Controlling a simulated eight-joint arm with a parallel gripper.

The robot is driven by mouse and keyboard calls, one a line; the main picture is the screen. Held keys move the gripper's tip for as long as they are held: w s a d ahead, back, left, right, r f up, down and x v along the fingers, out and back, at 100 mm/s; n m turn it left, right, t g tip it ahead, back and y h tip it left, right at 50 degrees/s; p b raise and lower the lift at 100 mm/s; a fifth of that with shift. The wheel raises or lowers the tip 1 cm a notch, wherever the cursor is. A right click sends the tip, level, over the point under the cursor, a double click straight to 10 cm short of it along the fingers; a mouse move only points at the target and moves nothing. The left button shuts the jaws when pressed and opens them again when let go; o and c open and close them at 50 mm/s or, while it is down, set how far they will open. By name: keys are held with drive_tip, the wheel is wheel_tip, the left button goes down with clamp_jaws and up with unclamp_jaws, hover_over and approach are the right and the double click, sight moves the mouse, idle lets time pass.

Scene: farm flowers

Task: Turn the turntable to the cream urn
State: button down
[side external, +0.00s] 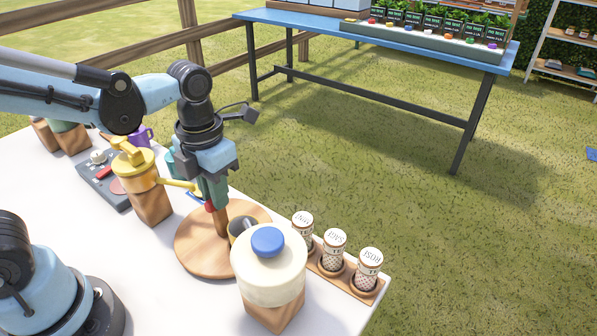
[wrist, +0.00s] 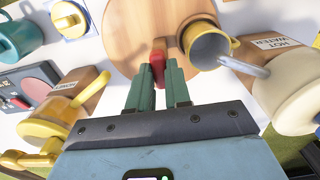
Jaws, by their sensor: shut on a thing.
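The turntable (side external: 195,246) is a round wooden disc on the white table, also at the top of the wrist view (wrist: 130,22). A mug (side external: 238,226) with a grey inside stands on its right side; the wrist view shows its yellow outside (wrist: 207,45). The cream urn (side external: 268,278) has a blue lid and stands on a wooden block at the turntable's right front. In the wrist view its spout points towards the mug, close to its rim. My gripper (side external: 211,202), with green fingers (wrist: 163,80), is shut on a red handle (wrist: 158,52) at the turntable's edge.
A yellow urn (side external: 140,168) on a wooden block stands left of my gripper, its spout pointing towards it. Several items, including a grey tray (side external: 103,180), lie farther left. Three labelled shakers (side external: 334,252) stand in a wooden rack right of the turntable.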

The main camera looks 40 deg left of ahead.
idle(0.3)
drive_tip(key=c, duration=1.1)
unclamp_jaws()
drive_tip(key=shift+o, duration=0.2)
drive_tip(key=shift+r, duration=0.1)
wheel_tip(320, 180, up, 12)
